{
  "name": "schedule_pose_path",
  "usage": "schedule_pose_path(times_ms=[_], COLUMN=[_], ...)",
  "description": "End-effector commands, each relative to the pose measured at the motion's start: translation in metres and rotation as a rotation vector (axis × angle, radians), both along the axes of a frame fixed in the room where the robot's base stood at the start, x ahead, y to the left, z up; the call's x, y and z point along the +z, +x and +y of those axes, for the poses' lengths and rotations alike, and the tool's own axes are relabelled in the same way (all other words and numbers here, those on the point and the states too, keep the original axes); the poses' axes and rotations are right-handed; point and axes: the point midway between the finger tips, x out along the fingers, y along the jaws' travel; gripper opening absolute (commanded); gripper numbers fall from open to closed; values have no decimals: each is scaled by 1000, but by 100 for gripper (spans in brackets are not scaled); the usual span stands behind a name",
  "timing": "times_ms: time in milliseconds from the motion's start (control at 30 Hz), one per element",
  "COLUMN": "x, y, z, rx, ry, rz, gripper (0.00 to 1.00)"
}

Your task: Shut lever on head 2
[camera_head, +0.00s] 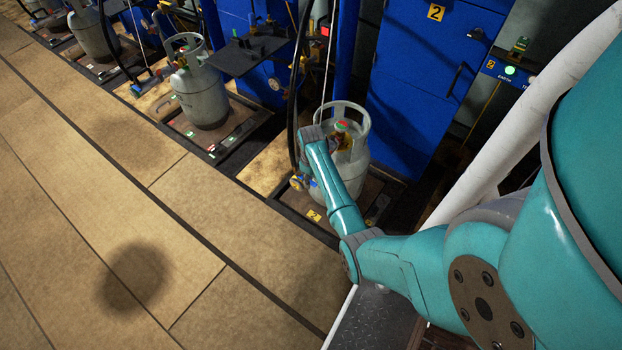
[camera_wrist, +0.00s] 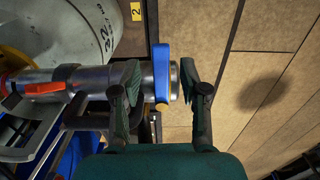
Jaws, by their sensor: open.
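The filling head (camera_wrist: 45,82) shows in the wrist view as a silver metal barrel lying across the left, with a red part on it. A blue lever (camera_wrist: 162,72) crosses the barrel near its right end. My gripper (camera_wrist: 161,85) is open, one dark green finger on each side of the blue lever. I cannot tell whether either finger touches it. In the head view my teal arm reaches over the grey gas cylinder (camera_head: 352,168) at the station marked 2.
A blue cabinet (camera_head: 415,110) with a number 2 stands behind the cylinder. Another grey cylinder (camera_head: 201,95) stands on a scale to the left. A thin black hose rises beside my wrist. The tiled floor (camera_head: 100,210) in front is clear.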

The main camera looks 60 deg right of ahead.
Motion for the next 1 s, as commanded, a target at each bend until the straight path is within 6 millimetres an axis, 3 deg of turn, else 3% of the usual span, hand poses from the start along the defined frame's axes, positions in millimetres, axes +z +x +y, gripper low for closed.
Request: schedule_pose_path(times_ms=[167, 600, 800, 1000], x=[20, 101, 116, 118], y=[1, 1, 0, 0], z=[0, -1, 0, 0], rx=[0, 0, 0, 0], ry=[-2, -2, -1, 0], rz=[-2, -3, -1, 0], gripper=[44, 44, 44, 44])
